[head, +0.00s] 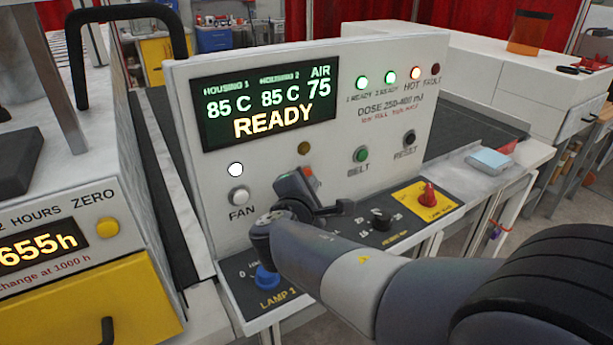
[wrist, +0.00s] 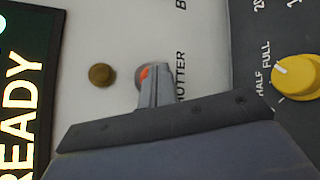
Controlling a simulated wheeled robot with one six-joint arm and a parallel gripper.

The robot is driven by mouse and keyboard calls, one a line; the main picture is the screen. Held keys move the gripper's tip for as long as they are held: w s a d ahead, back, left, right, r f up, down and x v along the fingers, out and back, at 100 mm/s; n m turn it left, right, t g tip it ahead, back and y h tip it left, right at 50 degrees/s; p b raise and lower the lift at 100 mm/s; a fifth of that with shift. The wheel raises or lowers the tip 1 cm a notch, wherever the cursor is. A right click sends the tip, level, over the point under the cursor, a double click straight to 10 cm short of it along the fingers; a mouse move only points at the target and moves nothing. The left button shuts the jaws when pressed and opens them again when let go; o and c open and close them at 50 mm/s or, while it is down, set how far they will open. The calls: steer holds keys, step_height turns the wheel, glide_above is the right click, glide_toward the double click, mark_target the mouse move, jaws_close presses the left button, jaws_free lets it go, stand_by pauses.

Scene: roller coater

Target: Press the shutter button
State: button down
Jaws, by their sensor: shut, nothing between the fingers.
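I cannot tell whether the fingertips touch the button.
The fan button (head: 239,196) is left of my gripper, under a lit white lamp (head: 236,169). The green belt button (head: 361,154) and black reset button (head: 409,137) are to the right. Below are a blue knob (head: 266,276) and a red knob (head: 427,194). The display (head: 268,107) reads READY.

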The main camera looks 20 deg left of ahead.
steer(key=shift+w+a, duration=0.25)
steer(key=shift+a, duration=0.05)
stand_by(0.5)
stand_by(0.4)
steer(key=shift+s+d+b, duration=0.55)
steer(key=shift+d, duration=0.05)
steer(key=s+d+b, duration=0.1)
steer(key=d, duration=0.1)
steer(key=s+d, duration=0.2)
steer(key=shift+s+b, duration=0.1)
steer(key=shift+b, duration=0.3)
steer(key=shift+a, duration=0.1)
stand_by(0.4)
steer(key=p, duration=0.2)
steer(key=w+a+p, duration=0.1)
steer(key=shift+w+a+r+p, duration=0.15)
steer(key=shift+a+r+p, duration=0.1)
steer(key=shift+p, duration=0.1)
